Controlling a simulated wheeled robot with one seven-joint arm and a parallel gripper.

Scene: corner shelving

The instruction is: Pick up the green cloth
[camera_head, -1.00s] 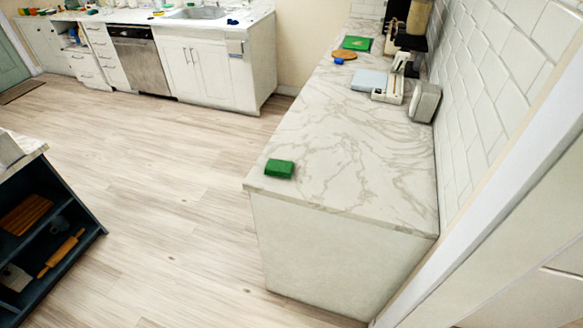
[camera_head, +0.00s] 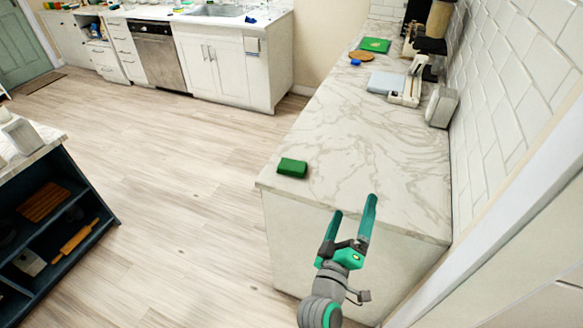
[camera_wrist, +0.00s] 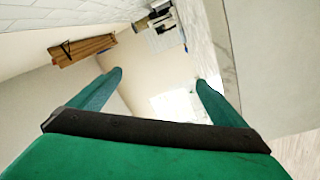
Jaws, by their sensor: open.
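The green cloth (camera_head: 292,168) is a small folded block near the left front corner of the marble counter (camera_head: 350,170). My gripper (camera_head: 354,205) is in the head view, in front of the counter's near end, to the right of the cloth and apart from it. Its two green fingers point up and are spread, with nothing between them. In the wrist view my gripper (camera_wrist: 160,85) also shows open and empty. I do not see the cloth in the wrist view.
A white scale-like device (camera_head: 404,90) and a grey box (camera_head: 441,106) stand by the tiled wall. A green mat (camera_head: 375,45) lies farther back. A dark shelf unit (camera_head: 60,225) is at the left. The floor between is clear.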

